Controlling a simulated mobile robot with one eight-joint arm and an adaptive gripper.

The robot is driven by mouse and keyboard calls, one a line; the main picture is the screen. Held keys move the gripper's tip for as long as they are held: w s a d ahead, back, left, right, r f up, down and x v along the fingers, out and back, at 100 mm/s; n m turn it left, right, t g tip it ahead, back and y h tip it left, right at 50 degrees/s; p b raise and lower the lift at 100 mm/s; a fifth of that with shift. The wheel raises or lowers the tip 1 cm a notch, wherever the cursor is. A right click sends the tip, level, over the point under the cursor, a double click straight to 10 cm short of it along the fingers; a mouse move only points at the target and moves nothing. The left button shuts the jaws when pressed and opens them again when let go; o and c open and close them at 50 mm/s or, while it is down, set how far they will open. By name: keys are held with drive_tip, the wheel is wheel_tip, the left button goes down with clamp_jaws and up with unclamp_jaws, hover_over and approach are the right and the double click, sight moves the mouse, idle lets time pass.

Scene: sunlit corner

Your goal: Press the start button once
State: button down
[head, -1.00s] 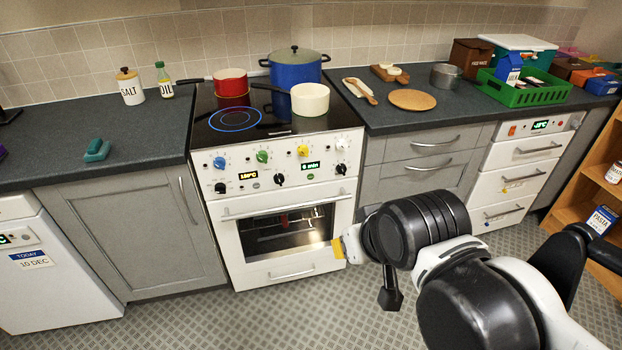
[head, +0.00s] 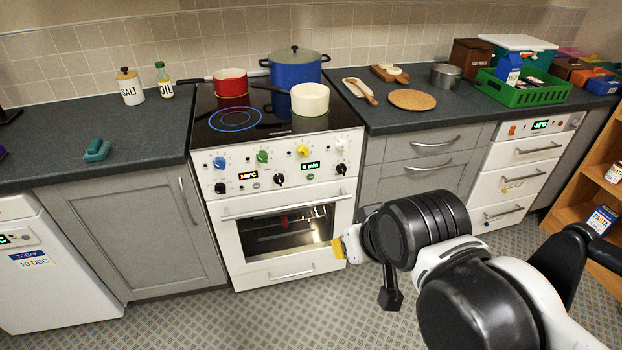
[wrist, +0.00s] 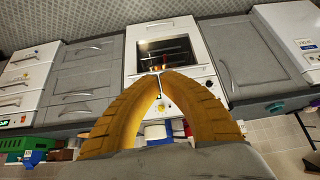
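My gripper's yellow fingers (wrist: 160,76) meet at the tips in the wrist view, shut and empty. In that upside-down view they cover part of the oven panel. In the head view a yellow fingertip (head: 339,249) shows in front of the oven's lower right, apart from the panel.
The hob holds a red pot (head: 230,82), a blue pot (head: 295,70) and a cream pan (head: 310,99). A white appliance (head: 60,275) stands at the left and a white drawer unit (head: 515,178) at the right. The patterned floor before the oven looks clear.

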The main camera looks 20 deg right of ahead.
sight(311, 177)
drive_tip(key=w+d+f+m+t+y, duration=0.1)
drive_tip(key=w+f+m, duration=0.15)
drive_tip(key=w, duration=1.05)
drive_tip(key=w+d+f+m+y, duration=0.1)
drive_tip(key=w+m, duration=0.2)
drive_tip(key=w, duration=0.9)
drive_tip(key=w+d+f+m+t, duration=0.1)
drive_tip(key=w+f, duration=0.3)
drive_tip(key=f, duration=0.4)
drive_tip(key=w+d+f+m, duration=0.3)
drive_tip(key=w+f, duration=0.2)
drive_tip(key=f, duration=0.3)
drive_tip(key=w+d+f+m+t, duration=0.1)
drive_tip(key=w+f+m, duration=0.1)
drive_tip(key=w+f, duration=0.3)
wheel_tip(311, 177, down, 3)
drive_tip(key=shift+d+r+t+y, duration=0.1)
drive_tip(key=shift+d+t+y, duration=0.2)
drive_tip(key=shift+d+y, duration=0.1)
drive_tip(key=shift+w+d, duration=0.2)
drive_tip(key=shift+w, duration=4.25)
drive_tip(key=shift+w, duration=0.1)
